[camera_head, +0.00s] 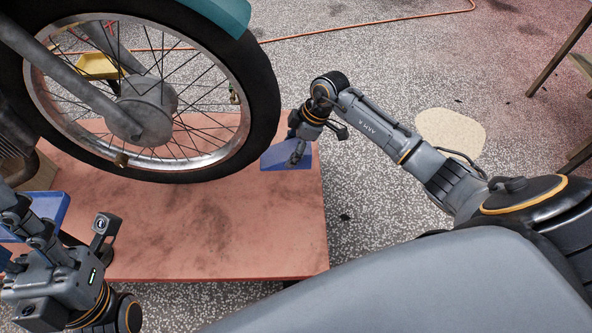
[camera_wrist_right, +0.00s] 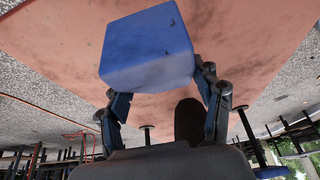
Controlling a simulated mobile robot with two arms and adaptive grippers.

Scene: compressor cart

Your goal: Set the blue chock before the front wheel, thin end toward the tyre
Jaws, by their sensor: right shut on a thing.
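The front wheel (camera_head: 262,125) with its black tyre stands on a reddish platform (camera_head: 200,240) in the head view. The blue chock (camera_head: 287,161) is at the platform's right part, just right of the tyre. Its left end is close to the tyre; I cannot tell whether they touch. It looks lower on the left. My right gripper (camera_head: 297,152) is shut on the chock from above and hides part of it. In the right wrist view the chock (camera_wrist_right: 148,50) sits between the fingertips (camera_wrist_right: 160,88). My left gripper (camera_head: 50,265) is at the lower left; its jaw opening is unclear.
A blue tray-like thing (camera_head: 50,206) is beside my left gripper. A yellow thing (camera_head: 97,66) shows behind the spokes. An orange hose (camera_head: 350,27) lies on the speckled floor. A pale patch (camera_head: 450,130) and dark table legs (camera_head: 560,50) are at the right.

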